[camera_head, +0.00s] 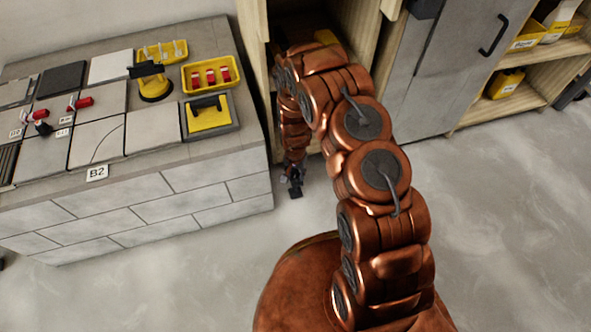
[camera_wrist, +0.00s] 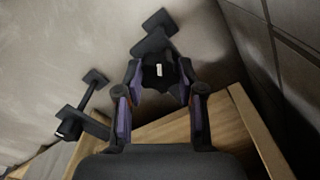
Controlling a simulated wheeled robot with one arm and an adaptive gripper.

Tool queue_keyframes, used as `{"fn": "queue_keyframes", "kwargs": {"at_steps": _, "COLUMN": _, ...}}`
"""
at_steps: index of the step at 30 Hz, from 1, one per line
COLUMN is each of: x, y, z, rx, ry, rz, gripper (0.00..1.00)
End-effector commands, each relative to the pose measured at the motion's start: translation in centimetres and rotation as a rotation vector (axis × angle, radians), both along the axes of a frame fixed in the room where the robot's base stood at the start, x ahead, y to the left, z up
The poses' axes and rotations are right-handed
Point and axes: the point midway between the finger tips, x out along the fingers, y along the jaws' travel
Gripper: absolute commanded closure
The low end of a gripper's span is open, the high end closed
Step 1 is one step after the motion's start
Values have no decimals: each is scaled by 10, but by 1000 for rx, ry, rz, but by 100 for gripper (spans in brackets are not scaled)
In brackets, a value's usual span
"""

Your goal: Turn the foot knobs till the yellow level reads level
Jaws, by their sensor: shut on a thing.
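My gripper (camera_head: 294,180) is low by the floor at the front left corner of the wooden cabinet (camera_head: 253,40). In the wrist view its two fingers are closed around a dark knob (camera_wrist: 160,70) with a small white mark, which looks like a foot knob. A dark stem and square plate (camera_wrist: 158,20) show past it, against the grey floor. A second dark foot (camera_wrist: 92,80) with a square plate stands apart to the left, ungripped. A small yellow thing (camera_head: 326,37) inside the cabinet is mostly hidden by my arm; I cannot tell if it is the level, and no reading shows.
A tiled block (camera_head: 190,180) stands close to the left of my gripper. Grey doors (camera_head: 440,70) and open shelves (camera_head: 520,100) are on the right. The floor (camera_head: 510,220) at front right is clear.

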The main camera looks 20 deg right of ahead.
Motion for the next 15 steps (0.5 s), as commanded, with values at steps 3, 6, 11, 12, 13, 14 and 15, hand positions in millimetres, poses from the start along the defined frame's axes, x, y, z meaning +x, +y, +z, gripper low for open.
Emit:
{"fn": "queue_keyframes", "kwargs": {"at_steps": 3, "x": -1, "y": 0, "z": 0, "rx": 0, "ry": 2, "rz": -89, "gripper": 97}}
{"fn": "queue_keyframes", "kwargs": {"at_steps": 6, "x": -1, "y": 0, "z": -1, "rx": 0, "ry": 0, "rz": -157, "gripper": 97}}
{"fn": "queue_keyframes", "kwargs": {"at_steps": 11, "x": -1, "y": 0, "z": -1, "rx": 0, "ry": -1, "rz": -238, "gripper": 97}}
{"fn": "queue_keyframes", "kwargs": {"at_steps": 12, "x": -1, "y": 0, "z": -1, "rx": 0, "ry": -1, "rz": -254, "gripper": 97}}
{"fn": "queue_keyframes", "kwargs": {"at_steps": 13, "x": 0, "y": 0, "z": -1, "rx": 0, "ry": -1, "rz": -265, "gripper": 97}}
{"fn": "queue_keyframes", "kwargs": {"at_steps": 14, "x": 0, "y": 0, "z": -1, "rx": 0, "ry": -2, "rz": -274, "gripper": 97}}
{"fn": "queue_keyframes", "kwargs": {"at_steps": 15, "x": 0, "y": 0, "z": -1, "rx": 0, "ry": -2, "rz": -285, "gripper": 97}}
